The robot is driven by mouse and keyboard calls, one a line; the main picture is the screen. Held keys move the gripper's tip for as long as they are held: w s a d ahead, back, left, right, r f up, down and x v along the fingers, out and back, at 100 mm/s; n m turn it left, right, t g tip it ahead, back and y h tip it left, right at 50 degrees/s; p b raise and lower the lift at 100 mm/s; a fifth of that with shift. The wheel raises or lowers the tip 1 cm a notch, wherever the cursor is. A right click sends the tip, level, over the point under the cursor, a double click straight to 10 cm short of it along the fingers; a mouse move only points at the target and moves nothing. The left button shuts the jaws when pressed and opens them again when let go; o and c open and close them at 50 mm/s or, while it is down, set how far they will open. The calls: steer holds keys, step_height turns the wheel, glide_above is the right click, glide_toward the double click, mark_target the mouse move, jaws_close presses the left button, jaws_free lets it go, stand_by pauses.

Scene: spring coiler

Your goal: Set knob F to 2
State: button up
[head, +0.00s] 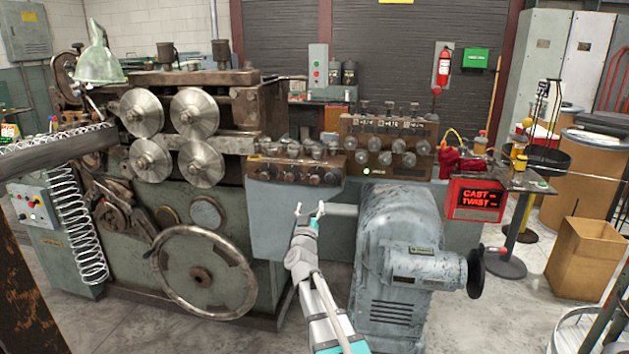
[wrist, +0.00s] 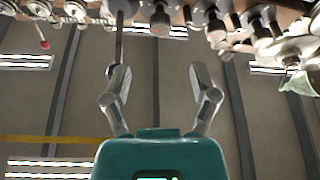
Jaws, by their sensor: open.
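A brown panel (head: 268,168) with a row of dark knobs (head: 290,175) sits on the front of the grey-green machine. No letters or numbers on it can be read, so I cannot tell which knob is F or its setting. My gripper (head: 309,210) is open and empty, below and in front of this panel, apart from it. In the wrist view my gripper (wrist: 161,82) points up with its fingers spread. A knob (wrist: 160,20) shows at the top, beyond and between the fingertips, with other knobs (wrist: 216,28) beside it.
A grey motor housing (head: 400,240) stands close on the right of my arm. A large handwheel (head: 203,272) is on the left. A second panel with round rollers (head: 388,145) is to the right of the knob panel. A red CAST/TWIST display (head: 478,199) stands further right.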

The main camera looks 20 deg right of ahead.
mark_target(314, 182)
steer(key=p+x, duration=0.3)
steer(key=x, duration=0.8)
steer(key=shift+p, duration=0.35)
jaws_close()
